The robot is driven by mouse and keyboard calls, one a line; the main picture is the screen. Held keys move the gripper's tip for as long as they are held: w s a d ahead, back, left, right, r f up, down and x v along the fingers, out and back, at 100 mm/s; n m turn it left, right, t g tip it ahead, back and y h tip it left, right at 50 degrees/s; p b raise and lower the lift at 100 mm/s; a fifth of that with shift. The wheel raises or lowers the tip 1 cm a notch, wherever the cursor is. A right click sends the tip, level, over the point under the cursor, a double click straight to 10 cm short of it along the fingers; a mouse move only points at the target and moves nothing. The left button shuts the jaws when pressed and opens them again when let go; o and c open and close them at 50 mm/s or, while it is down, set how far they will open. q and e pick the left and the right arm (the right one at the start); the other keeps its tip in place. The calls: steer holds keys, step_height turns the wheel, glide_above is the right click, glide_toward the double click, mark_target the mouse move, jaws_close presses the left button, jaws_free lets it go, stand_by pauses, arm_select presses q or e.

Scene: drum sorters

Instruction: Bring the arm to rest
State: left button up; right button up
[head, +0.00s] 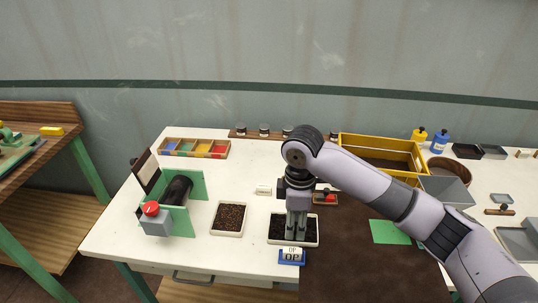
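My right gripper (297,232) points straight down, its fingertips over or in a white tray of black granules (279,240). The fingers look close together, but whether they are shut or hold something is not clear. My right arm reaches in from the lower right and hides part of the table's right half. My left gripper is not in view.
A white table (110,240) holds a green-sided drum sorter (188,208) with a red button, a tray of brown granules (229,218), a coloured compartment box (195,147) and a yellow crate (385,141). A blue label holder (291,257) stands just before the gripper.

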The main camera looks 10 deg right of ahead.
steer(key=s+a+f+m+t+y, duration=0.2)
steer(key=s+a+f+m+y, duration=0.4)
steer(key=s+f, duration=0.55)
steer(key=s+d+f+m+t+h, duration=0.2)
steer(key=s+d+m+h, duration=0.45)
steer(key=s+d, duration=0.65)
step_height(320, 180, down, 26)
steer(key=s+a+g, duration=0.1)
steer(key=s+g, duration=0.1)
steer(key=s+d+f+g, duration=0.1)
steer(key=s+d+f, duration=0.1)
steer(key=s+f, duration=1.4)
steer(key=shift+s+d, duration=0.3)
steer(key=shift+s, duration=0.05)
steer(key=shift+f+y, duration=0.1)
steer(key=shift+y, duration=0.15)
